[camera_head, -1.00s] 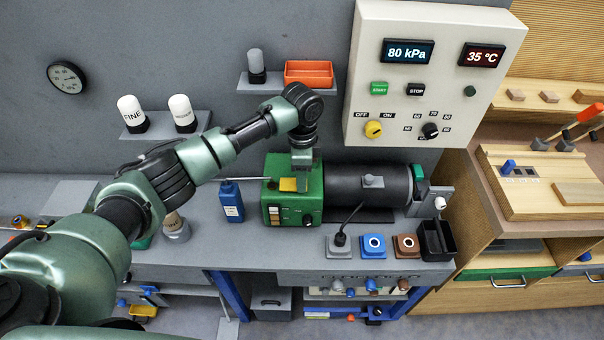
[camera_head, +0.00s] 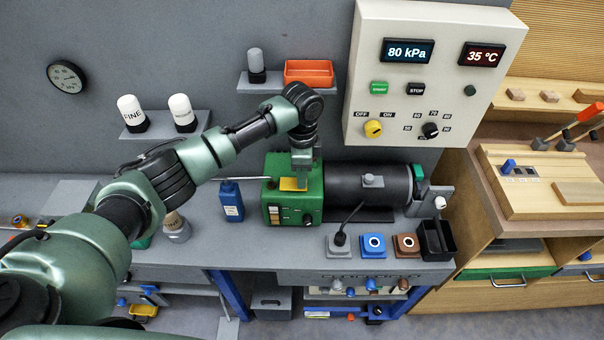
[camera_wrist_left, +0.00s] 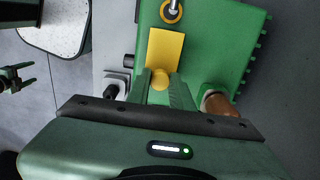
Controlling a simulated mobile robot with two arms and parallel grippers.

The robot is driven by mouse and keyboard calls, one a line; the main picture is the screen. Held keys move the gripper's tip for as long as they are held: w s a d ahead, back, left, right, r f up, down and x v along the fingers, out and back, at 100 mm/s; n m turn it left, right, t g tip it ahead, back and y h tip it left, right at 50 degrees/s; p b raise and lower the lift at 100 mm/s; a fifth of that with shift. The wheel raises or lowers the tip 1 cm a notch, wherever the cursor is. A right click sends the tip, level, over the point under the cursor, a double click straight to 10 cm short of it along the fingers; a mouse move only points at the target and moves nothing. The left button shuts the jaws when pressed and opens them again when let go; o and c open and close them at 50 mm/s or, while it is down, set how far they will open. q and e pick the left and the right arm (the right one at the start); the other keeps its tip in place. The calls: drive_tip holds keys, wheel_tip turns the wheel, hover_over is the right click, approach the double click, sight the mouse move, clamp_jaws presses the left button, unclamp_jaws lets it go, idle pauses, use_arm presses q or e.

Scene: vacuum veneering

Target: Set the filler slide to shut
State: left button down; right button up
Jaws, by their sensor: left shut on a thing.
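The filler slide (camera_head: 290,184) is a yellow plate on top of the green pump housing (camera_head: 309,207). In the left wrist view the yellow slide (camera_wrist_left: 166,52) lies flat on the green top, with a round yellow knob (camera_wrist_left: 160,79) at its near end. My left gripper (camera_head: 301,178) comes down from above onto the housing. In the left wrist view its fingers (camera_wrist_left: 160,88) are closed around the knob. Whatever lies under the slide is hidden.
A dark cylinder (camera_head: 365,185) adjoins the housing on the right. A blue bottle (camera_head: 231,203) stands close on its left. Grey, blue (camera_head: 374,245) and brown blocks line the bench front. The control panel (camera_head: 437,73) stands behind, above the cylinder.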

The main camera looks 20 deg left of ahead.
sight(284, 183)
idle(0.7)
use_arm(q)
drive_tip(key=shift+a+r, duration=0.1)
drive_tip(key=shift+a, duration=0.1)
drive_tip(key=a+p, duration=0.1)
drive_tip(key=a, duration=0.1)
drive_tip(key=s+a+p, duration=0.1)
drive_tip(key=shift+s+a+r+p, duration=0.1)
drive_tip(key=shift+a+p, duration=0.2)
drive_tip(key=shift+a, duration=0.3)
drive_tip(key=shift+f, duration=0.2)
drive_tip(key=c, duration=1.2)
unclamp_jaws()
drive_tip(key=shift+c, duration=0.2)
drive_tip(key=shift+s, duration=0.1)
drive_tip(key=shift+r, duration=0.1)
